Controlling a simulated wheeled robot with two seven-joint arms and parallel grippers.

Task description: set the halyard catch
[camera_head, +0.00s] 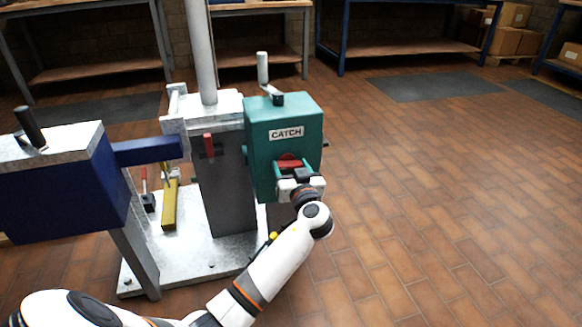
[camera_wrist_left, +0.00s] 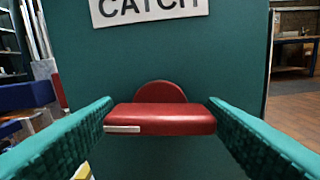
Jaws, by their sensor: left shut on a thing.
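The green box labelled CATCH (camera_head: 262,140) is fixed to the right side of the mast post. A red catch handle (camera_wrist_left: 160,119) sits on its front below the label, with a round red hub behind it. The handle lies level in the left wrist view, with a pale mark at its left end. It also shows in the head view (camera_head: 289,162), partly hidden by my gripper. My left gripper (camera_head: 295,176) is at the box front, its two fingers shut on the handle's two ends. My right gripper is not in view.
A grey mast (camera_head: 200,50) rises from the post behind the green box. A dark blue box (camera_head: 60,190) with a crank stands at the left. A yellow bar (camera_head: 169,206) stands on the metal base plate (camera_head: 190,262). The tiled floor at right is clear.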

